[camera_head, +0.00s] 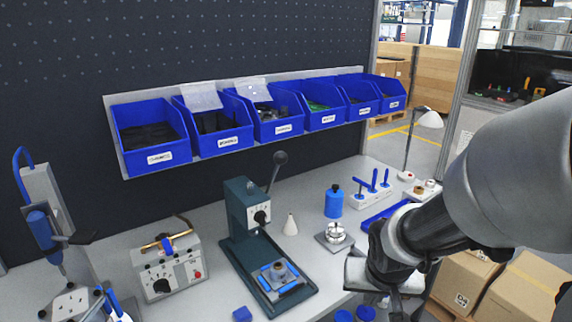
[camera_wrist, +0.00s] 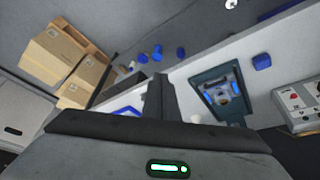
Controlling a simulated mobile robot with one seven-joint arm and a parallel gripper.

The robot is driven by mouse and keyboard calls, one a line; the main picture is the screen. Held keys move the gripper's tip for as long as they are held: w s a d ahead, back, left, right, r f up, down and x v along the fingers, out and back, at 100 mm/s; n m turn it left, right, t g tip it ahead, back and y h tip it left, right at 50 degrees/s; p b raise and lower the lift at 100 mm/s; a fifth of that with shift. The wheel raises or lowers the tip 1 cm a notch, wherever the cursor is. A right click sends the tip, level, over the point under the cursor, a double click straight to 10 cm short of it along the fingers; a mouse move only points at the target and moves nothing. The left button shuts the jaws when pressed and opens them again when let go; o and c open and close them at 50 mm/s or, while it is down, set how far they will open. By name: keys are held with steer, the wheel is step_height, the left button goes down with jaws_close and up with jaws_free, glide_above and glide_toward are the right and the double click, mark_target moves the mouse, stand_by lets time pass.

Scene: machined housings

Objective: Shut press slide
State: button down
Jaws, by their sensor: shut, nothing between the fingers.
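The dark green press (camera_head: 240,212) stands on the bench, with a dial on its head and a black-knobbed lever. Its blue slide (camera_head: 292,288) sits on the front of the base, out from under the head, and carries a grey machined housing (camera_head: 279,270). The press also shows in the wrist view (camera_wrist: 205,80), with the blue slide (camera_wrist: 233,86) on it. My gripper (camera_head: 372,283) is to the right of the press, apart from it, near the bench's front edge. In the wrist view its fingers (camera_wrist: 160,92) are together and empty.
A grey control box (camera_head: 168,268) stands left of the press. A white cone (camera_head: 291,224), a blue bottle (camera_head: 333,203) and a metal part on a plate (camera_head: 335,236) stand to its right. Blue bins (camera_head: 150,140) hang above. A small blue block (camera_head: 242,314) lies near the front.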

step_height(320, 180, down, 5)
steer(key=w+m+y+p, duration=0.1)
steer(key=p, duration=0.1)
steer(key=m+t+y+b, duration=0.4)
steer(key=m+y+b, duration=0.1)
steer(key=m, duration=0.3)
glide_toward(288, 299)
steer(key=s+d, duration=0.2)
steer(key=b+x, duration=0.4)
steer(key=shift+a+f+b, duration=0.2)
steer(key=shift+f+b, duration=0.1)
steer(key=shift+f, duration=0.2)
steer(key=w+a, duration=0.1)
steer(key=w+a+b, duration=0.1)
steer(key=w, duration=0.1)
steer(key=shift+r, duration=0.15)
steer(key=shift+w+a+r, duration=0.1)
steer(key=shift+w+a, duration=0.15)
steer(key=shift+w, duration=0.1)
